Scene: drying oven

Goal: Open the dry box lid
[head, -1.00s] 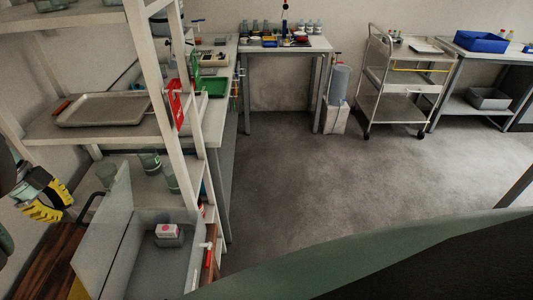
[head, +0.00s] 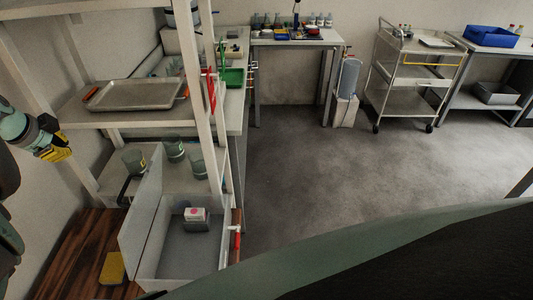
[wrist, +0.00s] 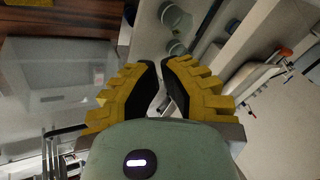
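The dry box (head: 180,272) is a pale open-topped box at the lower left in the head view. Its lid (head: 143,222) stands raised, roughly upright, along the box's left side, with a dark handle (head: 124,190) at its outer edge. A small white carton with a pink mark (head: 195,214) is inside, on a grey object. My gripper (head: 66,152), with yellow ribbed fingers, is at the left edge, up and left of the lid and apart from it. In the wrist view my gripper (wrist: 159,64) is empty, with a narrow gap between its dark fingertips.
Glass beakers (head: 174,148) stand on the shelf behind the lid. A metal tray (head: 138,95) lies on the shelf above, and white rack posts rise close to the box. A yellow block (head: 112,268) is on the dark wood surface (head: 80,245).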

